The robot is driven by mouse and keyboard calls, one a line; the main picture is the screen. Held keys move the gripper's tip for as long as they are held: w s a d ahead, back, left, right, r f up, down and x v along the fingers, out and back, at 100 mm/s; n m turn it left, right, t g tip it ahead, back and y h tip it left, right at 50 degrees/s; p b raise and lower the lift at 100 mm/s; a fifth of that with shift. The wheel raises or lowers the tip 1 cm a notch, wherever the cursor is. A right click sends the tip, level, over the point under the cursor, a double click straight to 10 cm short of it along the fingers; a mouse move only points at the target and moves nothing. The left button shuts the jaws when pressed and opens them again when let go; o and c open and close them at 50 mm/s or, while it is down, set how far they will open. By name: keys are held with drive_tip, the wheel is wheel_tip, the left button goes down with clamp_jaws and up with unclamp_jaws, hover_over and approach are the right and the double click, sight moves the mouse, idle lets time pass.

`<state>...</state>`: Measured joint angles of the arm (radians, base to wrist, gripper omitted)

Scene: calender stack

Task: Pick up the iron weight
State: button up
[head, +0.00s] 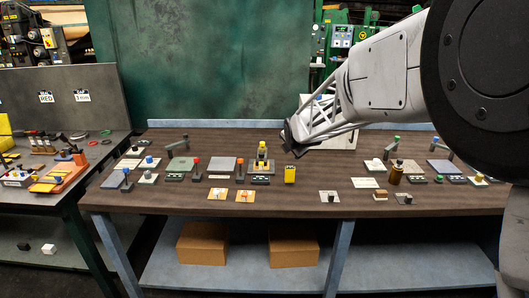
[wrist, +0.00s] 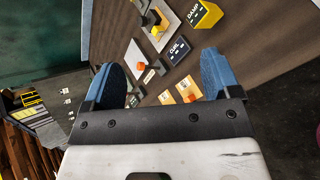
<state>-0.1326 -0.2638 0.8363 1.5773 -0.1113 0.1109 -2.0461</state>
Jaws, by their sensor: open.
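I cannot tell for sure which piece is the iron weight. My gripper (head: 291,146) is above the middle of the bench, left of both. In the wrist view my gripper (wrist: 162,80) has its two blue fingers spread wide with nothing between them held. No iron weight is clearly visible in the wrist view.
A yellow block (head: 290,175) stands on the brown bench (head: 285,206), below my gripper. Several plates, knobs and levers fill the back. Cardboard boxes (head: 203,243) are on the shelf below. Bare bench lies around the front plates.

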drive_tip(key=w+a+f+n+t, duration=0.1)
drive_tip(key=w+a+f+n, duration=0.4)
drive_tip(key=w+f+n, duration=0.3)
drive_tip(key=n+t+y, duration=0.2)
drive_tip(key=n, duration=0.3)
approach(263, 156)
drive_tip(key=x, duration=0.4)
drive_tip(key=shift+r, duration=0.1)
drive_tip(key=shift+w, duration=0.15)
drive_tip(key=shift+x, duration=1.15)
drive_tip(key=shift+x, duration=2.6)
drive_tip(key=shift+a, duration=0.1)
